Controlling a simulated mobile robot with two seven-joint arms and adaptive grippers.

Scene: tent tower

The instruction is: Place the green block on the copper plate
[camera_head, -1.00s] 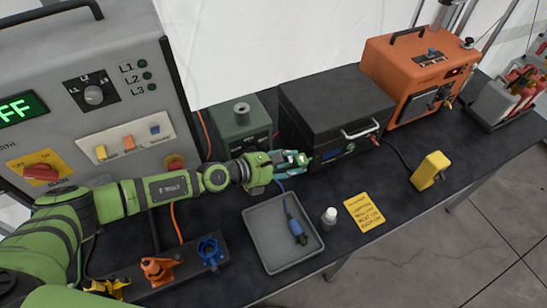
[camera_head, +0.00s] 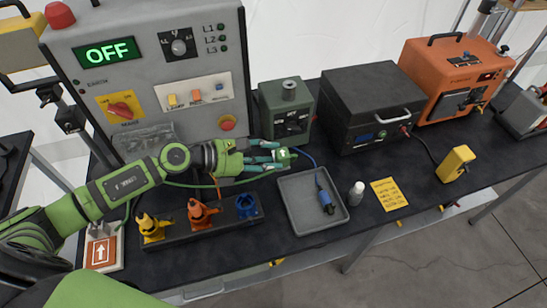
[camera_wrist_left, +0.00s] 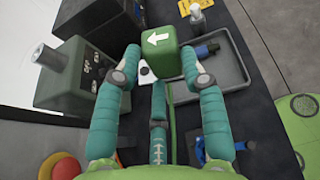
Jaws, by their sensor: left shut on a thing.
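The green block (camera_wrist_left: 161,52), with a white arrow on one face, is held between the two teal fingertips of my left gripper (camera_wrist_left: 160,72) in the left wrist view. In the head view my left gripper (camera_head: 280,157) holds the block (camera_head: 285,158) above the table, in front of the grey-green box and beyond the grey tray. The fingers hide part of the block. The copper plate (camera_head: 98,262), an orange-brown square with a white arrow on a pale base, lies at the table's left front, left of the connector row and far from the block. My right gripper is out of view.
A dark strip (camera_head: 180,238) with yellow, orange and blue connectors lies between gripper and plate. The grey control panel (camera_head: 75,75) stands behind. The grey tray (camera_head: 298,203) holds a blue tool.

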